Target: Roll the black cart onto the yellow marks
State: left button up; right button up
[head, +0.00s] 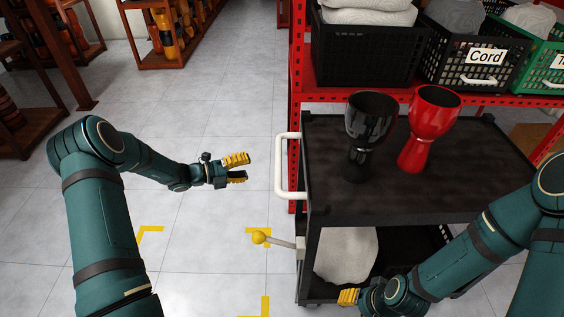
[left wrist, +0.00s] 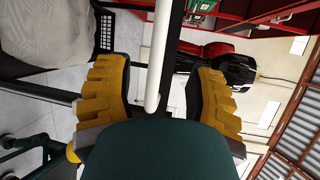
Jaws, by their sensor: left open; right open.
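The black cart (head: 335,195) stands at the right with a white handle (head: 279,170) on its left end. A lever with a yellow knob (head: 258,237) sticks out low at that end. Yellow corner marks (head: 150,230) lie on the floor left of the cart; one piece is partly behind the knob. My left gripper (head: 242,168) is open, a little left of the handle. In the left wrist view the handle (left wrist: 160,55) shows ahead, between the open fingers (left wrist: 158,95). My right gripper (head: 350,297) is by the cart's lower front side, partly hidden by its own arm.
A black goblet drum (head: 369,128) and a red goblet drum (head: 430,125) stand on the cart top. A whitish sack (head: 345,255) is on its lower shelf. A red rack (head: 298,90) with crates (head: 370,55) is close behind. Floor to the left is clear.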

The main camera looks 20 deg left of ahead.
aim_at(279, 162)
pick_arm(q)
jog(key=b+x, duration=0.2)
jog(key=x, duration=1)
jog(key=shift+w+d, duration=0.1)
grip_shut()
